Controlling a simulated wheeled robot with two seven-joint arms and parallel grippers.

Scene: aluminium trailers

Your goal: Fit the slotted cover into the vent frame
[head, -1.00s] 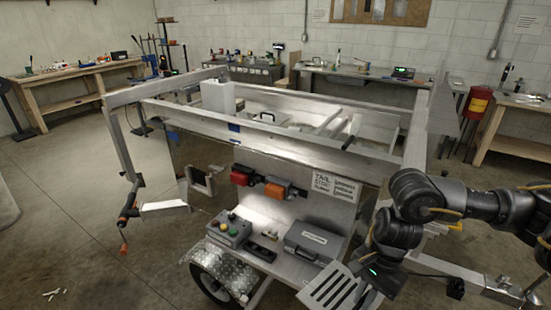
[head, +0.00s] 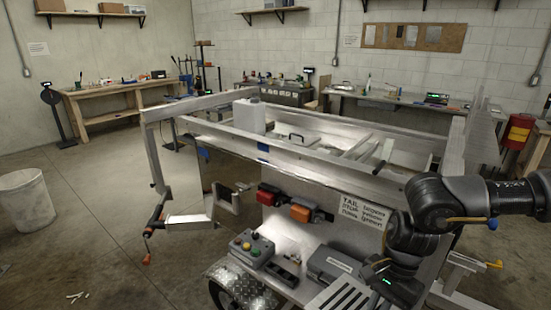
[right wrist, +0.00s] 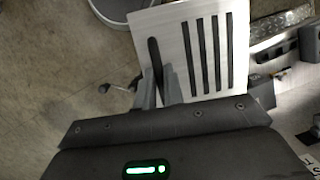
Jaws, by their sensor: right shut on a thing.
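The slotted cover (right wrist: 215,40) is a pale metal plate with several dark parallel slots and a black handle (right wrist: 155,60). My right gripper (right wrist: 160,82) is shut on the cover at its handle. In the head view the cover (head: 343,299) is at the bottom edge, partly cut off, in front of the trailer and below my right wrist. A grey open rectangular frame (head: 228,204) stands out from the trailer's panel, left of the red lamp; I cannot tell whether it is the vent frame. My left gripper is not in view.
The aluminium trailer (head: 330,160) fills the middle. Its shelf carries a button box (head: 250,250) and a grey case (head: 332,262). Red (head: 268,194) and orange (head: 301,209) lamps and a sign (head: 362,210) are on its panel. Floor is open at left, beside a white bin (head: 26,205).

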